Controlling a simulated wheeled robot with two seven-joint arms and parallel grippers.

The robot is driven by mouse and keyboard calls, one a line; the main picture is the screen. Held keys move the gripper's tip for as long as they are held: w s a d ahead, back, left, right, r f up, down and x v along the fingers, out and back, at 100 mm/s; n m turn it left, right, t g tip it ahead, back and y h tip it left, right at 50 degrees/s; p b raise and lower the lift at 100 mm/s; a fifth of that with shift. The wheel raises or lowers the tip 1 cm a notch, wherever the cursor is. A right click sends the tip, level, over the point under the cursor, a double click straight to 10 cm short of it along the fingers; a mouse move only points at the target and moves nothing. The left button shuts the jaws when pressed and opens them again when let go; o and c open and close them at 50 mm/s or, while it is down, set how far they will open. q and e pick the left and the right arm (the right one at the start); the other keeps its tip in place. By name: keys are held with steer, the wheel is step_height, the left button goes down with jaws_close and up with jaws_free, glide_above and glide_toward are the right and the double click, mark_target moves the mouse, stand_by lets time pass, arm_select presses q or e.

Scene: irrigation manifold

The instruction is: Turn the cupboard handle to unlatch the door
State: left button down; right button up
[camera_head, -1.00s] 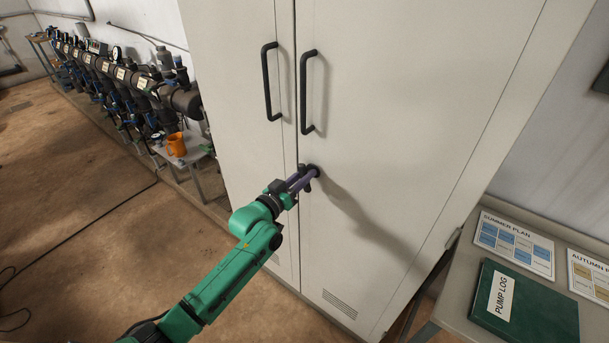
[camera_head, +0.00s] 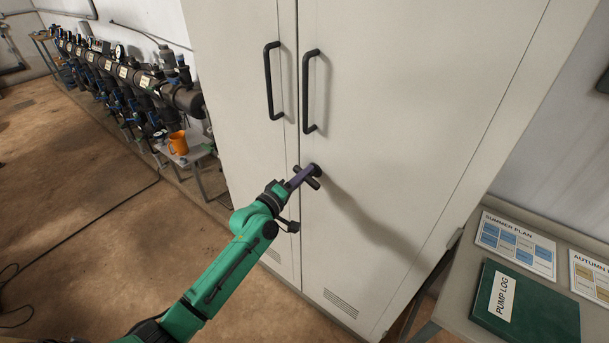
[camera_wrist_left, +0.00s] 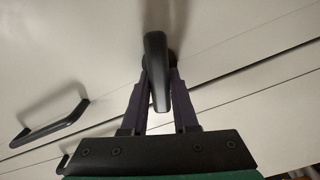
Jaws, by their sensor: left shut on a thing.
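The cupboard (camera_head: 400,110) is tall and pale, with two doors that look closed. The dark turn handle (camera_head: 314,184) sits on a round base on the right door, low beside the seam. My left gripper (camera_head: 305,176) reaches it from the lower left. In the left wrist view, the handle (camera_wrist_left: 156,65) runs between the two purple fingers of my left gripper (camera_wrist_left: 159,85), which is shut on it. In the head view the fingers hide part of the handle. My right gripper is not in view.
Two black pull handles, left (camera_head: 272,80) and right (camera_head: 309,92), stand out above the turn handle. A desk (camera_head: 455,312) with a green pump log (camera_head: 525,302) is at the right. An orange jug (camera_head: 178,143) stands on a small table at the left. Open floor lies at lower left.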

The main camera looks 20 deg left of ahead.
arm_select(q)
steer(key=shift+f+n, duration=0.15)
steer(key=shift+n, duration=1.85)
steer(key=c, duration=0.7)
jaws_free()
steer(key=b+v, duration=0.3)
steer(key=v, duration=1.1)
steer(key=shift+s+a, duration=0.1)
steer(key=shift+s, duration=0.15)
steer(key=shift+f, duration=0.1)
